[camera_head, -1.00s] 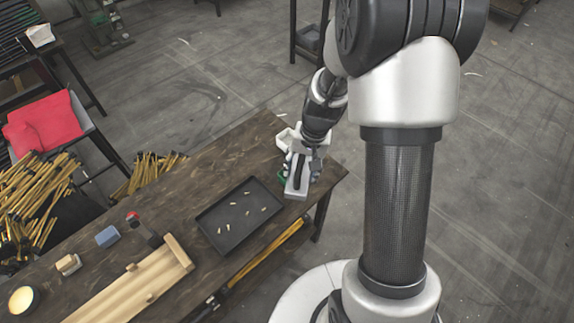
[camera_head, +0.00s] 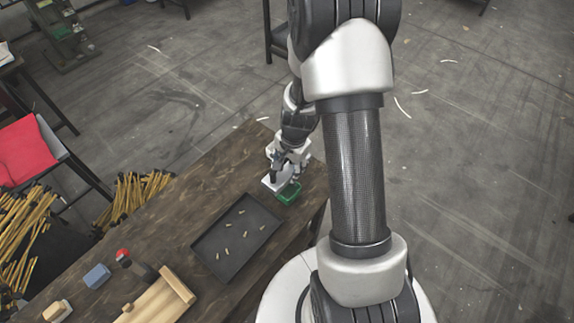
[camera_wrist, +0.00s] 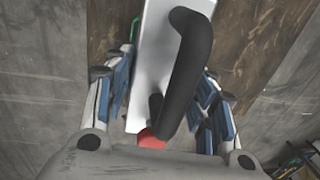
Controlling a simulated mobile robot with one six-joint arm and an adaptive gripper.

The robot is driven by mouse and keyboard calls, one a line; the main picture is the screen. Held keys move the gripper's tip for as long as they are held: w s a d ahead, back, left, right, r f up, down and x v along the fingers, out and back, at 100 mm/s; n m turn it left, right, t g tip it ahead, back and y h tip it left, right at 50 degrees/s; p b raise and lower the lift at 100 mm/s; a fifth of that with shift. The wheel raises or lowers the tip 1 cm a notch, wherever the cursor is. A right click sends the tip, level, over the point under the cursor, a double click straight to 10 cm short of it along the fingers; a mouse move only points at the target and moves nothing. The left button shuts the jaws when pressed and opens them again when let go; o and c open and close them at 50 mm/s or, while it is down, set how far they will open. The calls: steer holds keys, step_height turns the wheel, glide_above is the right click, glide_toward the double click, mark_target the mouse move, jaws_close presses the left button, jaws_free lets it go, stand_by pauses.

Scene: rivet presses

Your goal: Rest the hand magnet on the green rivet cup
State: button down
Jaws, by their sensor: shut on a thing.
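The hand magnet is a pale grey block (camera_head: 274,182) with a black handle. In the wrist view its black handle (camera_wrist: 188,65) and pale plate (camera_wrist: 146,55) lie between my fingers, and a red spot shows at its near end. My gripper (camera_head: 284,166) is shut on it, its blue-padded fingers on both sides. The green rivet cup (camera_head: 289,194) stands on the bench near its right end, beside the magnet to its right in the head view. A sliver of green (camera_wrist: 134,30) shows past the plate. Whether magnet and cup touch cannot be told.
A black tray (camera_head: 215,242) with several small rivets lies to the left on the wooden bench (camera_head: 190,205). A blue block (camera_head: 97,276), a red-topped tool (camera_head: 123,254) and a wooden fixture (camera_head: 165,297) lie farther left.

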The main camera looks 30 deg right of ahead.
steer(key=shift+f+b, duration=3.6)
steer(key=shift+f, duration=0.65)
steer(key=c, duration=0.6)
jaws_free()
steer(key=shift+o, duration=0.5)
steer(key=o, duration=0.5)
steer(key=shift+r, duration=0.1)
steer(key=shift+s+d+r+p, duration=0.1)
steer(key=shift+s+r+p, duration=0.1)
steer(key=shift+r+p, duration=1.15)
steer(key=shift+s+d+r+p, duration=0.1)
steer(key=shift+s+r+p, duration=0.1)
steer(key=shift+r+p, duration=1.15)
steer(key=shift+s+r+p, duration=0.2)
steer(key=shift+r+p, duration=0.8)
steer(key=shift+r, duration=0.7)
